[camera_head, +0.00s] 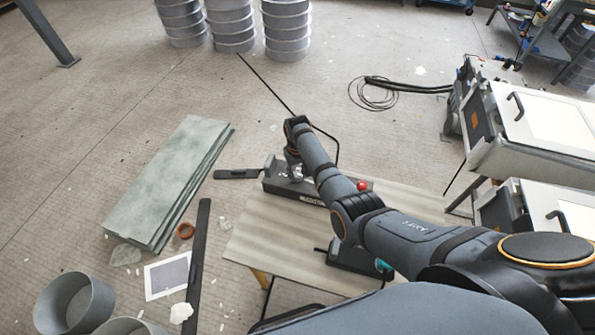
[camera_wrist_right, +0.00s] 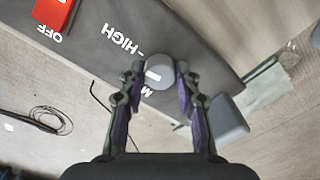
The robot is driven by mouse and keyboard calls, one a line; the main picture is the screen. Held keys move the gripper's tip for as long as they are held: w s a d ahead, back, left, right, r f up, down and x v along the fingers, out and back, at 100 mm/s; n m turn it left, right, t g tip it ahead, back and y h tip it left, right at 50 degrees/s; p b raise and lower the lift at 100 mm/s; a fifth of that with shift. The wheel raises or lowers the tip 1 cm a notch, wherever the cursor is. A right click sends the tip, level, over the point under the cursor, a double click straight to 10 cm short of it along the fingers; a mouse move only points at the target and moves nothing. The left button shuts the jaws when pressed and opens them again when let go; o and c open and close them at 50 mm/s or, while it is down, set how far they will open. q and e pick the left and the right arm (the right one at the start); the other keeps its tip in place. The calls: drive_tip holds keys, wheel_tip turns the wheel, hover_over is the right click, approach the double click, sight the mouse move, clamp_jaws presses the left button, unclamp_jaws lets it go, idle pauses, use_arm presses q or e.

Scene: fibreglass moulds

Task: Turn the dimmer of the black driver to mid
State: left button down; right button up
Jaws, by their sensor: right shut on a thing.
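The black driver (camera_head: 310,190) lies on the pale wooden table, partly hidden by my right arm. In the right wrist view its dark top face (camera_wrist_right: 100,30) shows white lettering: "OFF" by a red switch (camera_wrist_right: 52,12), "HIGH", and a partly hidden "M". The round grey dimmer knob (camera_wrist_right: 158,77) carries a short white mark. My right gripper (camera_wrist_right: 157,80) is shut around the knob, one finger on each side. In the head view the right gripper (camera_head: 294,172) is at the driver's far left part. My left gripper is not in view.
The wooden table (camera_head: 265,235) holds another dark device (camera_head: 355,258) near my arm. A stack of greenish boards (camera_head: 165,180) lies to the left. Grey round moulds (camera_head: 285,30) stand at the back. White-lidded machines (camera_head: 540,120) stand at the right.

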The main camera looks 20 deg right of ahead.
drive_tip(key=n+p, duration=0.1)
drive_tip(key=n, duration=0.2)
drive_tip(key=shift+r+n+p, duration=0.15)
drive_tip(key=shift+n+p, duration=0.15)
drive_tip(key=shift+p, duration=0.05)
drive_tip(key=n+p, duration=0.1)
drive_tip(key=n, duration=0.2)
drive_tip(key=shift+n, duration=0.3)
drive_tip(key=n+p, duration=0.1)
drive_tip(key=n, duration=0.3)
drive_tip(key=shift+n, duration=2.2)
drive_tip(key=o, duration=1.2)
drive_tip(key=shift+c, duration=0.2)
